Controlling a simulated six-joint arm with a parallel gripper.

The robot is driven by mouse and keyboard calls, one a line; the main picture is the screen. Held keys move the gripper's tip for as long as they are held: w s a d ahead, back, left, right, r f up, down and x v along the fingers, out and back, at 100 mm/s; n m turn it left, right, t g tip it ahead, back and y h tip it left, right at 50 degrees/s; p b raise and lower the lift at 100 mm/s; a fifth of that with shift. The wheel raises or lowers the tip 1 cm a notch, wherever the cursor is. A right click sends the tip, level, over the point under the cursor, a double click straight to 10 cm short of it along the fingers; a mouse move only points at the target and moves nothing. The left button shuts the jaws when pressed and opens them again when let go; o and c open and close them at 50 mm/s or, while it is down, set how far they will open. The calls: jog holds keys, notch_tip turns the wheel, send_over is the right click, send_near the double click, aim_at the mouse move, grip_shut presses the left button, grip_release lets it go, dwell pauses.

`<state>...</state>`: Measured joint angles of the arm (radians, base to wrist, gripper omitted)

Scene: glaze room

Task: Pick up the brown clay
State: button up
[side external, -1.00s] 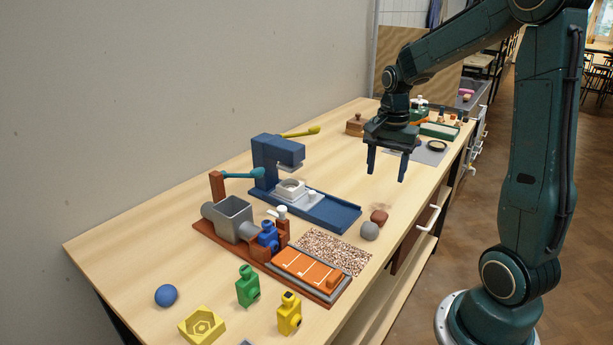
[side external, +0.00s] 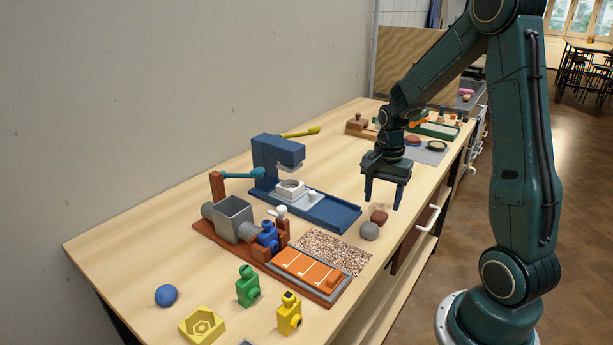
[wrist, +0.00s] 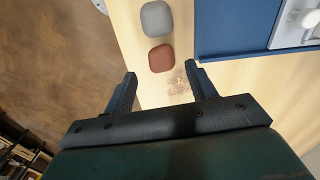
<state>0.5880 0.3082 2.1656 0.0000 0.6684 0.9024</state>
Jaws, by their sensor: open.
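The brown clay (side external: 379,216) is a small rounded lump on the wooden table, right beside a grey clay lump (side external: 369,231). In the wrist view the brown clay (wrist: 161,58) lies just beyond the fingertips, between their lines, with the grey lump (wrist: 156,18) past it. My gripper (side external: 383,203) is open and empty, fingers pointing down, above and slightly behind the brown clay in the side view. In the wrist view my gripper (wrist: 161,72) has its two fingers spread wide with nothing between them.
A blue press (side external: 275,165) with a long blue tray (side external: 325,213) stands left of the clay. A speckled mat (side external: 335,250) and an orange board (side external: 305,270) lie nearer. The table edge is close on the right.

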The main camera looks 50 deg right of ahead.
aim_at(380, 214)
jog(key=shift+f, duration=0.35)
jog(key=shift+f, duration=0.15)
jog(key=shift+f, duration=2.45)
jog(key=c, duration=1.1)
jog(key=shift+r, duration=0.1)
notch_tip(380, 214, up, 20)
jog(key=shift+f, duration=0.1)
